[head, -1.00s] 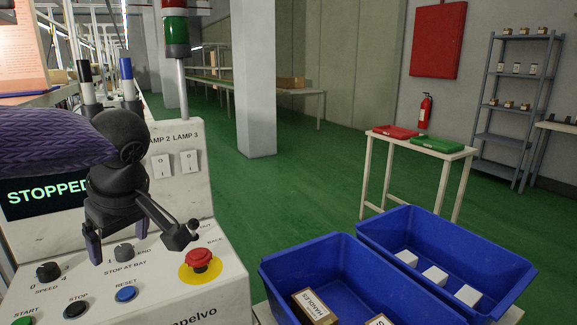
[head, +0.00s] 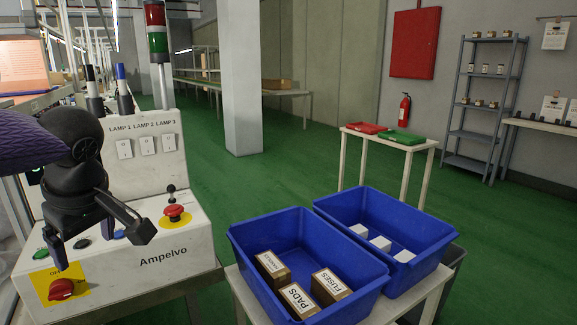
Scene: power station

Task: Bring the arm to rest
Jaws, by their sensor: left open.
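My left gripper (head: 90,250) is open and empty, its fingers pointing down. It hangs in front of the left part of the white control console (head: 163,255), and my purple-sleeved arm comes in from the left edge. I cannot tell whether it touches the console. The arm and gripper hide the console's screen and some of its buttons. A red mushroom button (head: 175,211) on a yellow disc is clear to the right of the gripper. A red rotary switch (head: 62,289) on a yellow plate shows below it. My right gripper is out of view.
Two blue bins stand on a white table at lower right. The near bin (head: 240,245) holds labelled boxes; the far bin (head: 440,228) holds white blocks. A signal tower (head: 156,45) rises behind the console. Green floor (head: 290,165) lies open beyond, up to a pillar (head: 241,90).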

